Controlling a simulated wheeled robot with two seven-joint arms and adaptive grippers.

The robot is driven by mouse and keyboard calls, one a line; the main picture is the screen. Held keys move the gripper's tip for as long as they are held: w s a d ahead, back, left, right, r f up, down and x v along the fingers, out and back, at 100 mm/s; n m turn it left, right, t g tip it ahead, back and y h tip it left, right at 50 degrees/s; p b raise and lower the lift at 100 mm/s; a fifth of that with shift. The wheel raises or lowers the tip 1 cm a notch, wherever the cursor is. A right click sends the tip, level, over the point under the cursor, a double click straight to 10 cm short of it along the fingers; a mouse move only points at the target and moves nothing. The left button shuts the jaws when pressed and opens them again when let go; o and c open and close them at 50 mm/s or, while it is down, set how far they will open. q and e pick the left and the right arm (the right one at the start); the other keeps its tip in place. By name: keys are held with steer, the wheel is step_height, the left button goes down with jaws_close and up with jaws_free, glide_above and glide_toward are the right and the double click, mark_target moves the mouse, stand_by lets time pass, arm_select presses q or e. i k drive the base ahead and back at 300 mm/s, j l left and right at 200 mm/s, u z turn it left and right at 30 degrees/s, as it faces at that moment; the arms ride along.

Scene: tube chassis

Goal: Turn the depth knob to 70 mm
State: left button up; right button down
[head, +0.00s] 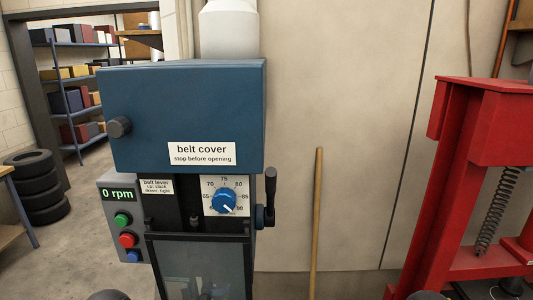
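The depth knob (225,201) is a round blue dial on a white scale plate (240,187) at the front of the drill press, below the belt cover. The scale reads 65 at the left, 70 at upper left, 75 at the top, 80 at upper right, 85 at the right and 90 at lower right. The knob's white pointer line points to the lower right, near 90. Neither gripper shows; only dark rounded parts, apparently of my arms, show at the bottom edge. Nothing touches the knob.
The blue belt cover (182,112) juts out above the knob. A dark lever (269,196) stands close to its right. A control box (123,218) reading 0 rpm is at left, and a clear guard (200,265) is below. A red press (470,190) stands far right.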

mark_target(224, 201)
steer(key=l+u, duration=0.35)
steer(key=k+l+u, duration=0.1)
steer(key=l+u, duration=0.2)
steer(key=l, duration=0.15)
steer(key=k+l+u, duration=0.1)
steer(key=l+u, duration=0.25)
steer(key=l, duration=0.1)
